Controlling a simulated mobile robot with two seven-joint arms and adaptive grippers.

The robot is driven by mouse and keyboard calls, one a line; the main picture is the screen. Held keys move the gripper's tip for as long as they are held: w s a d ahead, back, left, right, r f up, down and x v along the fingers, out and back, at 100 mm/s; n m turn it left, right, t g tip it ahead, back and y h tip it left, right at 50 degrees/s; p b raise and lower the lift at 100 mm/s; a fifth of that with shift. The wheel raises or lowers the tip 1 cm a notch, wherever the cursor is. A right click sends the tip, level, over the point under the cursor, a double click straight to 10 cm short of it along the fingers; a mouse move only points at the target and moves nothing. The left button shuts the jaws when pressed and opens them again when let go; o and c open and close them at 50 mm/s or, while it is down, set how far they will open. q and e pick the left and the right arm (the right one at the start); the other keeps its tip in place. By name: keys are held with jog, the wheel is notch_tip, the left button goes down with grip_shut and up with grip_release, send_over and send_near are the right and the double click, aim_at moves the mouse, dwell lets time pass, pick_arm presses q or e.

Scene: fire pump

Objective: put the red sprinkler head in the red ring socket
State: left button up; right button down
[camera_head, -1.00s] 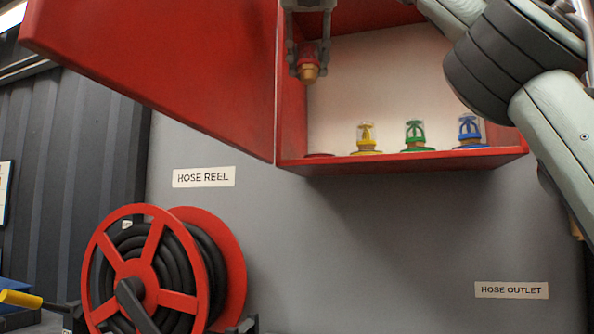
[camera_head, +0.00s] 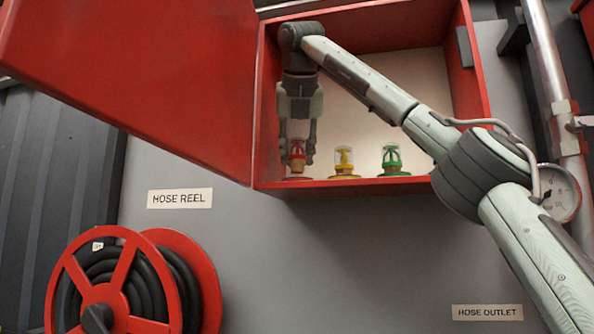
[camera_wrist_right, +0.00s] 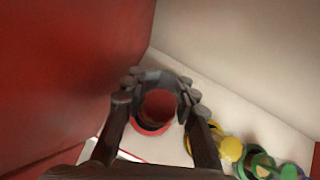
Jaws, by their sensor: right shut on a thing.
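The red sprinkler head (camera_head: 297,149) is upright at the left end of the open cabinet's floor. My right gripper (camera_head: 297,158) points down from above and is shut on it, one finger on each side. The red ring socket (camera_head: 298,178) is directly under its brass base; I cannot tell whether the base is in the ring or just above it. In the right wrist view the sprinkler head (camera_wrist_right: 159,104) shows end-on between the fingers, and part of the red ring (camera_wrist_right: 150,130) shows around its lower edge. My left gripper is not in view.
A yellow sprinkler head (camera_head: 343,160) and a green one (camera_head: 391,158) stand in their rings to the right. The cabinet's left wall and open red door (camera_head: 140,80) are close to my gripper's left. A hose reel (camera_head: 130,285) is below.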

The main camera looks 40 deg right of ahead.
jog(key=shift+d+f, duration=0.1)
jog(key=shift+f, duration=1.05)
jog(key=c, duration=1.5)
grip_release()
jog(key=v, duration=1.2)
